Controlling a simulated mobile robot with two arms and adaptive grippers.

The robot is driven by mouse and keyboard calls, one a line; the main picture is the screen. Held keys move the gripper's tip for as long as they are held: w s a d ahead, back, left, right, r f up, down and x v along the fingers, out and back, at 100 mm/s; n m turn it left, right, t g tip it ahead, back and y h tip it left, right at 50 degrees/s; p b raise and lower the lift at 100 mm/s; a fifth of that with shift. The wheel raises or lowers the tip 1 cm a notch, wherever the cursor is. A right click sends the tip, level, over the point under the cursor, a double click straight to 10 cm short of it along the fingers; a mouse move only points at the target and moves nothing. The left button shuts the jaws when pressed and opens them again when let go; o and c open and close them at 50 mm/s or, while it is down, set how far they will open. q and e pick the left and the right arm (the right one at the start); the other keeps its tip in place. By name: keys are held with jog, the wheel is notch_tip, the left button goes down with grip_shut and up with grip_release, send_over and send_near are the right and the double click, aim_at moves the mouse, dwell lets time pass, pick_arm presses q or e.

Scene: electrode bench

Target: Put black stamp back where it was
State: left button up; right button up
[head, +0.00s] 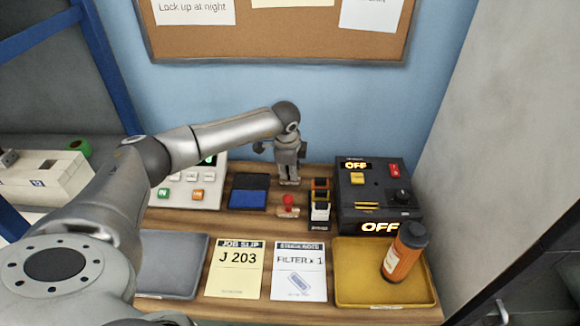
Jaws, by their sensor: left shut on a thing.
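My left gripper (289,174) points down at the back of the wooden bench, between the ink pad and the black control box. It is shut on what appears to be the black stamp, which the fingers mostly hide. A small pale base (289,183) shows just under the fingertips, at or close to the bench top; I cannot tell whether it touches. A red-knobbed stamp (288,202) on a similar pale base stands just in front of it. My right gripper is not in view.
A blue and black ink pad (248,198) is left of the stamps. A small rack (320,215) and a black control box (375,212) are right. In front lie a grey tray (172,265), two paper cards (235,262) and a yellow tray (360,290) holding an orange bottle (403,253).

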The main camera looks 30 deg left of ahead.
pick_arm(q)
jog(key=shift+f, duration=0.25)
jog(key=o, duration=0.8)
jog(key=shift+r, duration=0.1)
